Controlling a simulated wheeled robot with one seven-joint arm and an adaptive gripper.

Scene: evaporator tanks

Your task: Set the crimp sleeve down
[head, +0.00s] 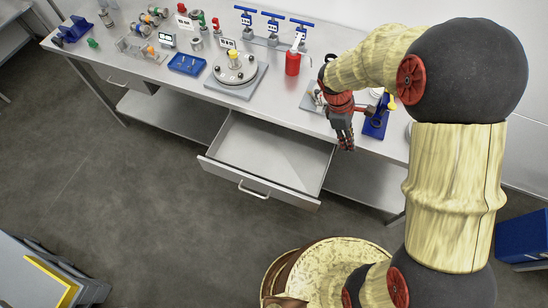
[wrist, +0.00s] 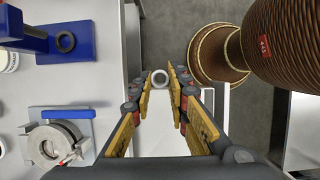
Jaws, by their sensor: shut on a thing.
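In the head view my gripper (head: 346,147) points down at the front edge of the bench, to the right of the open drawer (head: 262,160). The sleeve cannot be made out in the head view. A pale surface lies below the fingers in the wrist view; I cannot tell the height above it.
The bench (head: 150,78) carries a blue tray (head: 187,64), a round flanged lid (head: 235,68), a red bottle (head: 292,62) and blue-handled valves (head: 271,25). A blue stand (wrist: 65,42) and a clamp (wrist: 55,143) lie left of my fingers. The visible drawer floor looks empty.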

